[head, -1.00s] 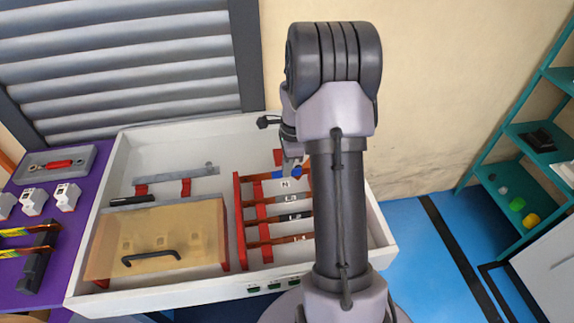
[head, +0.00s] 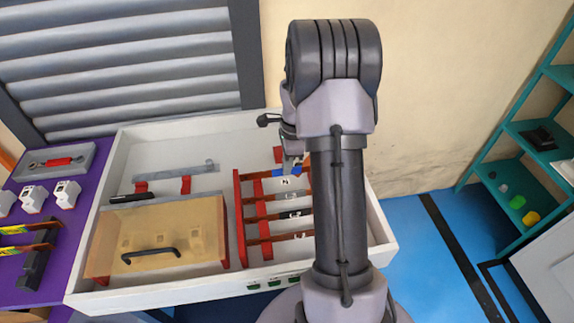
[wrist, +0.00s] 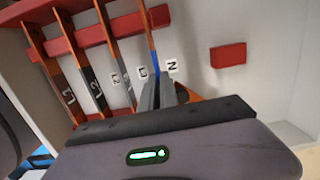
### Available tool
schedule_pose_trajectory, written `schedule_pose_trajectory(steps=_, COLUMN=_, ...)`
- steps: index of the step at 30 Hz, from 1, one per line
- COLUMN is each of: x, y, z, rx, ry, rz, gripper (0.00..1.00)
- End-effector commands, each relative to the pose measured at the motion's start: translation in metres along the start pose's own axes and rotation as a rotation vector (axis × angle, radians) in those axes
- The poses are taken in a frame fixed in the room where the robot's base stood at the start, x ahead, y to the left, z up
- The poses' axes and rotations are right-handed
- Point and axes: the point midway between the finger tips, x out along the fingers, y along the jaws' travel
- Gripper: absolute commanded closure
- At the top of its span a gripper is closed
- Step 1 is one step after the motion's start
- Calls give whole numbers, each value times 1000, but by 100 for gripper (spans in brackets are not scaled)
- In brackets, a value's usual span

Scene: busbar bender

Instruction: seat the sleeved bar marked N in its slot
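The bar marked N, copper with a blue sleeve (head: 279,172), is at the back of the red slotted rack (head: 239,215). In the wrist view the blue-sleeved bar (wrist: 154,62) crosses the red rail (wrist: 122,28) and runs down between my fingers, beside the printed N label (wrist: 172,66). My gripper (wrist: 158,94) appears shut on this bar; in the head view my gripper (head: 292,166) is at the rack's back, partly behind my arm. Whether the bar sits down in its slot cannot be told. My arm hides the rack's right side.
Other sleeved bars (wrist: 92,62) lie across the rack beside the N bar. A separate red block (wrist: 228,55) is to the right. A tan cover with a black handle (head: 150,255) stands left of the rack.

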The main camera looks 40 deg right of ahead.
Motion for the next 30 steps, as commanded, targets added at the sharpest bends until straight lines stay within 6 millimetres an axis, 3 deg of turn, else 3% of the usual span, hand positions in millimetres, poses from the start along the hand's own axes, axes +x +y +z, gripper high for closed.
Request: schedule_pose_trajectory(steps=30, x=10, y=0, z=-1, rx=0, ry=0, rz=-1, gripper=100)
